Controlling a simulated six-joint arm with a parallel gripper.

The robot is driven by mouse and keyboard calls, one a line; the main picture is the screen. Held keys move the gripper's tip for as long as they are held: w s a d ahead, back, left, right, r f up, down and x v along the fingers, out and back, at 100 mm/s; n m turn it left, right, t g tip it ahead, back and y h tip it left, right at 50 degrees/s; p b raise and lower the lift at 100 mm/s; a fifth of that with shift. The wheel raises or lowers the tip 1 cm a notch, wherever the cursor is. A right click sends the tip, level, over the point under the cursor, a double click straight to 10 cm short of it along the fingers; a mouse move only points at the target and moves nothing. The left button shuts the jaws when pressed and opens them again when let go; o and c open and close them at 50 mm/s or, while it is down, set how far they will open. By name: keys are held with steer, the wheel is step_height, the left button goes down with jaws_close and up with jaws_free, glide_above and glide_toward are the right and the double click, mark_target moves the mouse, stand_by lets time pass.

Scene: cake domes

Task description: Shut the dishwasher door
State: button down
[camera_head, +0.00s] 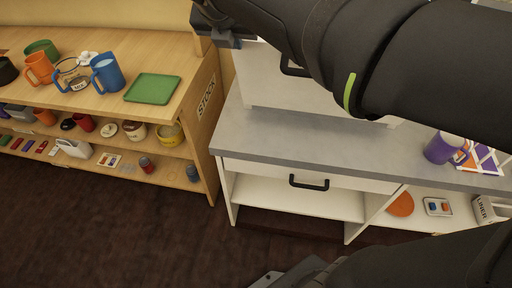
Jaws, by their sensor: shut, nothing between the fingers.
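A white box-like appliance (270,87), which looks like the dishwasher, stands on the grey counter. Its front panel faces me and has a black handle (291,67) near the top. My arm covers its upper and right parts, so I cannot tell how far its door stands open. My gripper (226,42) appears as a dark blue-grey piece at the upper left of the appliance. It is shut and empty. I cannot tell whether it touches the panel.
The counter (300,133) has a drawer with a black handle (309,183) and open shelves below. A purple mug (441,148) stands at right. The wooden shelf unit at left carries several mugs and a green tray (153,88). The dark floor (100,230) is clear.

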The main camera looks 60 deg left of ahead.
steer(key=w+a+r, duration=0.2)
steer(key=w+a, duration=0.3)
steer(key=shift+w+r, duration=0.15)
steer(key=shift+r, duration=0.05)
stand_by(0.5)
